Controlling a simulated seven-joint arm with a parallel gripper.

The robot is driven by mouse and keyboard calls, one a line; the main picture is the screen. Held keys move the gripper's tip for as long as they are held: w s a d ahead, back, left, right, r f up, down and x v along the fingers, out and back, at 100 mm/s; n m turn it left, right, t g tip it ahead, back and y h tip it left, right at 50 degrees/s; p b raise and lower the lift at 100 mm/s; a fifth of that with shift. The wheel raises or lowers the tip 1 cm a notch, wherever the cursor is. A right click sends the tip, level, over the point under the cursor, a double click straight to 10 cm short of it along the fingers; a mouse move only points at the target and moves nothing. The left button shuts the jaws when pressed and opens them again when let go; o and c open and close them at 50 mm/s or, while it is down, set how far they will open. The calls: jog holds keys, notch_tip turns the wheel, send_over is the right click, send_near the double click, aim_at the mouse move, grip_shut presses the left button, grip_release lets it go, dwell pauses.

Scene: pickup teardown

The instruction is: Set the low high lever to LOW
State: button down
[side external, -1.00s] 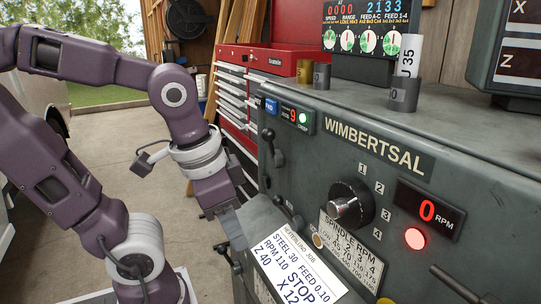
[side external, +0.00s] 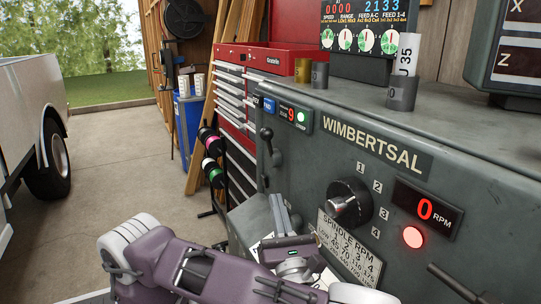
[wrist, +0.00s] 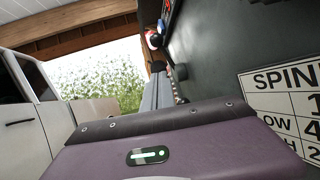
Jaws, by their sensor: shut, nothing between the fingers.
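A dark lever with a rounded knob (side external: 267,134) stands on the left end of the grey lathe's headstock in the side view. I cannot read a LOW or HIGH mark beside it, so I cannot tell whether it is the low high lever or how it is set. My gripper (side external: 279,212) is shut and empty, below and slightly right of that lever and apart from it. It is in front of the headstock, left of the spindle RPM plate (side external: 349,250). This plate also shows at the right of the wrist view (wrist: 288,105). My arm hides the lower headstock.
A black speed knob (side external: 349,204) and a red-lit RPM display (side external: 428,211) are on the headstock face. A red tool chest (side external: 270,62) and a rack of coloured spools (side external: 212,158) stand behind. The floor at the left (side external: 120,150) is open, beside a white vehicle (side external: 32,125).

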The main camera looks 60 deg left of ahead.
aim_at(269, 145)
jog(key=shift+w+d+m+t, duration=0.3)
jog(key=shift+m+t, duration=0.1)
jog(key=shift+t, duration=0.2)
jog(key=shift+a, duration=0.15)
jog(key=x, duration=1.4)
